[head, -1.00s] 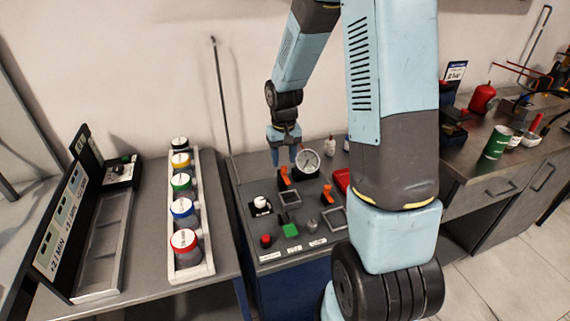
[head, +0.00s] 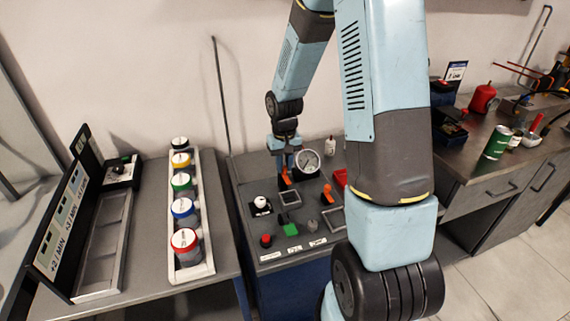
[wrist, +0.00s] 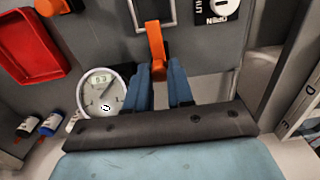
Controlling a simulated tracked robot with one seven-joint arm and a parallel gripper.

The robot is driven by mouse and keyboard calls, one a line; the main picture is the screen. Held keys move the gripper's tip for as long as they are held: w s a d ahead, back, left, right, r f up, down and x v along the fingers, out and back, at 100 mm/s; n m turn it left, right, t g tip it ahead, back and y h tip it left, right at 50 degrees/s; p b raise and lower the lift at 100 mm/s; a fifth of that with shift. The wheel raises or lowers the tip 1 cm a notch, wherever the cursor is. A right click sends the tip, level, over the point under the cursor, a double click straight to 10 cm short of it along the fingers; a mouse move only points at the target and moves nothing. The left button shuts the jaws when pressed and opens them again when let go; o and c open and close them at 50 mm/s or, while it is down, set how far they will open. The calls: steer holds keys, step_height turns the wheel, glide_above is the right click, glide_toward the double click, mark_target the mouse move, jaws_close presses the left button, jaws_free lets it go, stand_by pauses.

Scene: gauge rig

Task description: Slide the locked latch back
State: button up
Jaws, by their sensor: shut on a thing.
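An orange latch handle (head: 286,181) stands on the grey panel, left of a round dial gauge (head: 307,160). In the wrist view the orange handle (wrist: 156,48) reaches in between my two blue fingers, and the gauge (wrist: 103,90) is to their left. My gripper (head: 285,172) is down at the panel, shut on the orange handle; the fingertips also show in the wrist view (wrist: 158,72). The handle's lower end is hidden between the fingers. I cannot tell the latch's locked state from its look.
A second orange handle (head: 327,193) stands to the right, near a red tray (head: 341,179). A white knob (head: 260,202), a red button (head: 266,240) and square frames share the panel. A rack of capped jars (head: 207,266) is to the left.

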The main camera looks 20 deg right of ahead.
jaws_close()
steer(key=shift+w, duration=1.35)
steer(key=o, duration=0.7)
jaws_free()
step_height(320, 180, up, 14)
steer(key=shift+f, duration=0.15)
